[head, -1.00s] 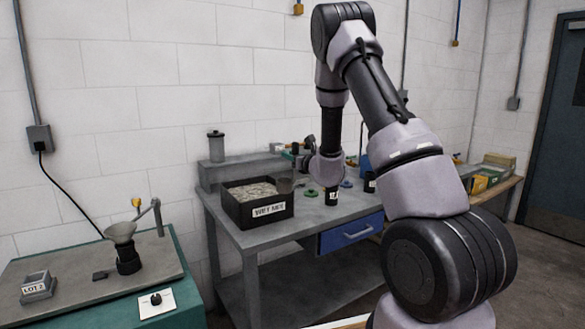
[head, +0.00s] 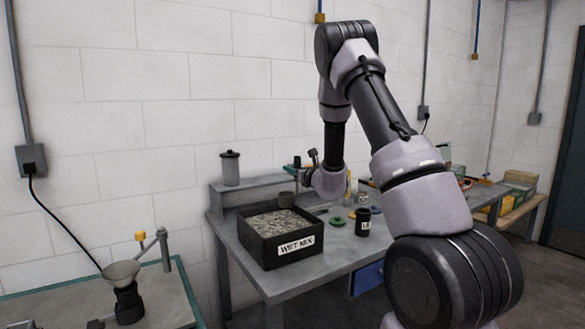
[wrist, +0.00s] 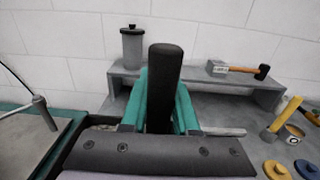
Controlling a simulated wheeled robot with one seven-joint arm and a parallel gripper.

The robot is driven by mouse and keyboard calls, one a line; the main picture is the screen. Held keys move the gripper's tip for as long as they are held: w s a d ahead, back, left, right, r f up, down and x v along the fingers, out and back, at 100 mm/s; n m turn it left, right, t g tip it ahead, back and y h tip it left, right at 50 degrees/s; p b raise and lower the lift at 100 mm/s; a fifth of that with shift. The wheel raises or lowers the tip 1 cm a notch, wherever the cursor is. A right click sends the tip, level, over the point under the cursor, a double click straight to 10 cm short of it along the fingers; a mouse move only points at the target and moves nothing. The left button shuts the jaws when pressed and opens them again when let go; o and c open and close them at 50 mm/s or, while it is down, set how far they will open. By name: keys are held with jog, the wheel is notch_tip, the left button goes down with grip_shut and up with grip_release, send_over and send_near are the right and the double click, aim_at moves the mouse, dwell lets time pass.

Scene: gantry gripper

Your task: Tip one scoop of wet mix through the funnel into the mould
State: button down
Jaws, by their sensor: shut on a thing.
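My gripper (head: 302,174) is at the back right of the black WET MIX bin (head: 296,249). In the wrist view its green fingers (wrist: 162,100) are shut on the upright black handle (wrist: 165,70) of the scoop. The scoop's dark grey cup (head: 287,199) shows above the bin's back edge; its contents cannot be seen. Grey, lumpy wet mix (head: 277,223) fills the bin. The grey funnel (head: 122,271) is at the lower left, over a black cylindrical mould (head: 129,302), held by a stand (head: 163,250). The mould's inside is hidden.
A grey canister (head: 230,168) stands on the raised shelf behind the bin. A black labelled jar (head: 362,222) and green discs (head: 337,221) lie to the right. The wrist view shows a mallet (wrist: 240,69) on the shelf. Open space separates the bin's bench from the funnel's bench.

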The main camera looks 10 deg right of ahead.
jog(key=shift+f, duration=6.1)
jog(key=shift+a+f, duration=0.1)
jog(key=shift+f, duration=0.1)
jog(key=shift+s+a, duration=1.15)
jog(key=shift+a, duration=2.15)
notch_tip(320, 180, up, 16)
send_over(292, 201)
jog(key=w+a, duration=0.2)
jog(key=w, duration=0.1)
jog(key=shift+s+a+f, duration=0.1)
jog(key=shift+s, duration=0.15)
